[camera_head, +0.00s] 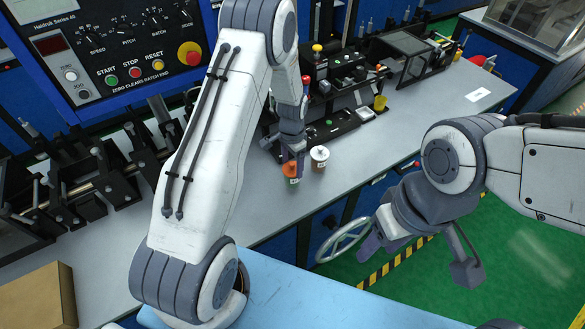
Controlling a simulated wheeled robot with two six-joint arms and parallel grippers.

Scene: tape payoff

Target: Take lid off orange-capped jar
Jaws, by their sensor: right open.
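The orange-capped jar (291,171) stands upright on the grey worktop, with a pale label low on its side. My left gripper (292,157) points down right at its orange lid, and the fingers partly cover the lid. I cannot tell whether the fingers touch or grip the lid. My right gripper (419,258) is open and empty, off the front of the worktop above the green floor.
A white-lidded jar (319,158) stands close to the right of the orange-capped one. Black fixtures (345,85) are behind. The grey worktop (440,105) is mostly clear to the right, apart from a white card (477,95). A handwheel (343,238) sticks out in front.

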